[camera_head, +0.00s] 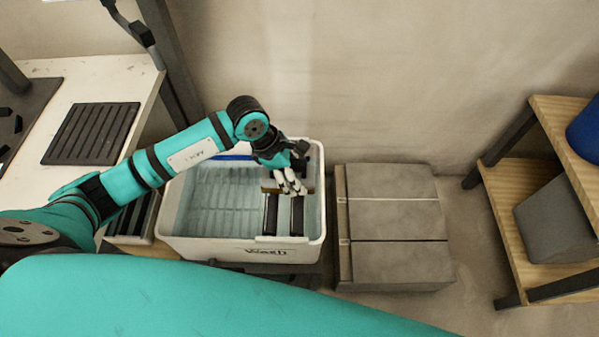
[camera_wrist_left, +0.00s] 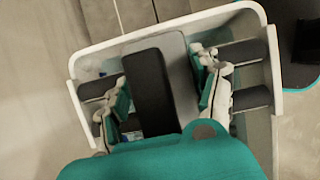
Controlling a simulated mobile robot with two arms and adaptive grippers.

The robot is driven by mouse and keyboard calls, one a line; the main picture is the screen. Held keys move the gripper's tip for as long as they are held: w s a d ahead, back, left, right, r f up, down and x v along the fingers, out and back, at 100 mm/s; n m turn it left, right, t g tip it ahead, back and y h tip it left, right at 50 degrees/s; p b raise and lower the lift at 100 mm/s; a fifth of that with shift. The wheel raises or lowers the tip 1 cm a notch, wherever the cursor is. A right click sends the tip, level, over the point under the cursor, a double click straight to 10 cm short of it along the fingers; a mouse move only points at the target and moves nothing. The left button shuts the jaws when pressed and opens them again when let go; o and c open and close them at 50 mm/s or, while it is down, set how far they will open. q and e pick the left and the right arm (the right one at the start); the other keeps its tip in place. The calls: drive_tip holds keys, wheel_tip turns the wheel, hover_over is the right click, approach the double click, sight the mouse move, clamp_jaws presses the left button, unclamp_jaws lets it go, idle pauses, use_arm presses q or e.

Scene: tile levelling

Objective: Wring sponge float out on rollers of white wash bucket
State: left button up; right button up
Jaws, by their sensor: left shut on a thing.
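My left gripper (camera_head: 289,182) is over the rollers, shut on the sponge float (camera_wrist_left: 150,92). The float's dark handle is between the fingers and its grey plate lies beneath. In the head view only a thin edge of the float shows. Whether its sponge touches the rollers is hidden.
Grey tiles (camera_head: 395,265) lie right of the bucket. A wooden shelf (camera_head: 535,200) with a grey block (camera_head: 555,222) stands at the far right. A white-topped table (camera_head: 65,68) with a black slatted tray (camera_head: 92,133) is at left. Floor between tiles and shelf is clear.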

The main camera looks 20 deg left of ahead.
use_arm(q)
drive_tip(key=shift+s+a, duration=0.15)
drive_tip(key=shift+a, duration=0.4)
drive_tip(key=shift+s+a, duration=0.15)
drive_tip(key=shift+a, duration=0.5)
drive_tip(key=shift+s+a, duration=0.25)
drive_tip(key=shift+a, duration=0.5)
drive_tip(key=shift+w+d+f+b, duration=0.15)
drive_tip(key=shift+d+b, duration=0.1)
drive_tip(key=shift+d, duration=0.25)
drive_tip(key=shift+w+d+b, duration=0.1)
drive_tip(key=shift+d+b, duration=0.15)
drive_tip(key=shift+d, duration=0.2)
drive_tip(key=shift+w+d, duration=0.15)
drive_tip(key=shift+d, duration=0.35)
drive_tip(key=shift+w+d, duration=0.15)
drive_tip(key=shift+d, duration=0.35)
drive_tip(key=shift+w+d+b, duration=0.25)
drive_tip(key=shift+d+b, duration=0.15)
drive_tip(key=shift+d, duration=0.55)
